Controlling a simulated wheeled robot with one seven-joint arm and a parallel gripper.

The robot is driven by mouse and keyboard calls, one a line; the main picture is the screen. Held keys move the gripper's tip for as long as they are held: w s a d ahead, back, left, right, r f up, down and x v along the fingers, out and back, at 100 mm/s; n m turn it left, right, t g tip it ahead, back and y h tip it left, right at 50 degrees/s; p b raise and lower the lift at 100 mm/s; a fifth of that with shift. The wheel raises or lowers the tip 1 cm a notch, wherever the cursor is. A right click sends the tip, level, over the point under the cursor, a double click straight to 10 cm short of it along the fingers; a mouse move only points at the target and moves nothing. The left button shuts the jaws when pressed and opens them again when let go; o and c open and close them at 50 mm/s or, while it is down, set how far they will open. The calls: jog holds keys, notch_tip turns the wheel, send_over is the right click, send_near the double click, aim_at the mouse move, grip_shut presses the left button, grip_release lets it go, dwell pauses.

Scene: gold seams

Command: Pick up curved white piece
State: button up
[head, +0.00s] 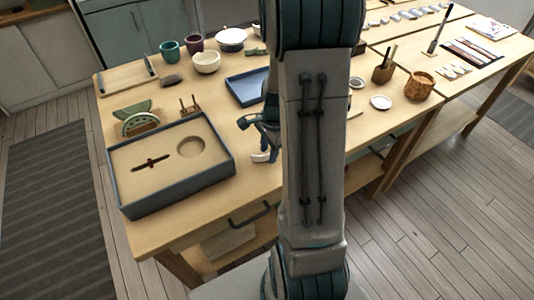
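A curved white piece (261,157) shows in the head view near the front of the table, just left of my arm's upright link. My gripper (260,137) is right above or at the piece, pointing down. My arm link hides its right side. I cannot tell whether the fingers touch the piece or how far apart they are.
A blue-grey tray (121,194) with a beige insert lies to the left, with a dark cross-shaped item and a round recess. A blue tray (245,90), a cream bowl (206,62) and cups stand behind. A wooden pot (418,87) and a small white dish (380,102) are at right.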

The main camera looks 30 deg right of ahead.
grip_shut()
jog(key=shift+r, duration=0.1)
